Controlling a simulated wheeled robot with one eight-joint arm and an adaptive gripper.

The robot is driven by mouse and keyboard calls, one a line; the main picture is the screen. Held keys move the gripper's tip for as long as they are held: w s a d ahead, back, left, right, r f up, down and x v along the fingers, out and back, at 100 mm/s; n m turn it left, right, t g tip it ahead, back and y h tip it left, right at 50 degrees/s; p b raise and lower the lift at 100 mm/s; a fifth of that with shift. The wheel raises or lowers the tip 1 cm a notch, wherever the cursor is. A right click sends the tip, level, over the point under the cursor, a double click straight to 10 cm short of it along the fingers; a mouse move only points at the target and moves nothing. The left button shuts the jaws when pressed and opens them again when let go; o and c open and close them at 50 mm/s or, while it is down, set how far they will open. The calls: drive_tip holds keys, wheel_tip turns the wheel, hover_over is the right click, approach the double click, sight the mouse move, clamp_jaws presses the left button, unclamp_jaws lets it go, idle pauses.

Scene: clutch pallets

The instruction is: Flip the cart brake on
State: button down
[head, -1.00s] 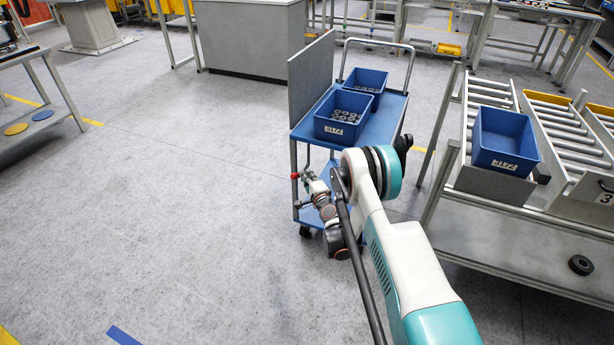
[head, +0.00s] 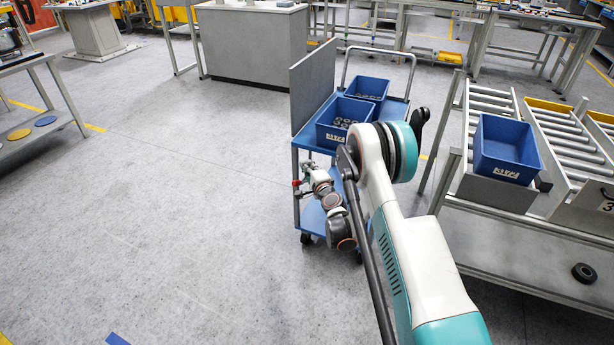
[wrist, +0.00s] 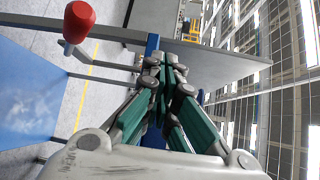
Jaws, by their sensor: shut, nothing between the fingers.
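The cart (head: 309,132) is blue and grey, with a grey end panel and a tall push handle. Its brake appears as a red knob on a short grey lever; the knob (wrist: 79,21) is at the upper left of the wrist view and shows as a small red spot (head: 296,183) at the cart's near left post in the head view. My gripper (wrist: 168,62) is shut and empty, with its fingertips in front of the blue post and beside the knob, apart from it in the picture. In the head view my wrist partly hides the cart's lower shelf.
Two blue bins with grey parts, a nearer one (head: 333,136) and a farther one (head: 367,88), stand on the cart. A roller rack with a blue bin (head: 505,150) stands close on the right. The floor (head: 180,200) to the left is clear.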

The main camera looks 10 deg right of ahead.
drive_tip(key=shift+d+r, duration=0.1)
drive_tip(key=shift+r, duration=0.7)
drive_tip(key=s+a+r+n+g+y, duration=0.1)
drive_tip(key=s+a+r+n, duration=0.15)
drive_tip(key=r, duration=0.55)
drive_tip(key=s+a+r+n+g, duration=0.1)
drive_tip(key=r+n, duration=0.2)
drive_tip(key=r, duration=0.4)
drive_tip(key=s+a+r+n+g, duration=0.2)
drive_tip(key=s+r+n, duration=0.3)
drive_tip(key=s+r, duration=0.6)
drive_tip(key=s+d+r+n+g, duration=0.1)
drive_tip(key=s+r+n+g, duration=0.1)
drive_tip(key=s, duration=0.8)
drive_tip(key=s+r+n+g, duration=0.1)
drive_tip(key=s+r+n, duration=0.1)
drive_tip(key=s, duration=0.8)
drive_tip(key=s+d+f+n+g+h, duration=0.1)
drive_tip(key=s+d+f, duration=0.1)
drive_tip(key=s, duration=0.7)
drive_tip(key=s+d+f+n+g+h, duration=0.1)
drive_tip(key=s+d+f+n+h, duration=0.1)
drive_tip(key=s, duration=0.7)
drive_tip(key=shift+d+f+g, duration=0.15)
drive_tip(key=shift+f+g, duration=0.25)
drive_tip(key=shift+f, duration=0.1)
drive_tip(key=shift+s, duration=0.1)
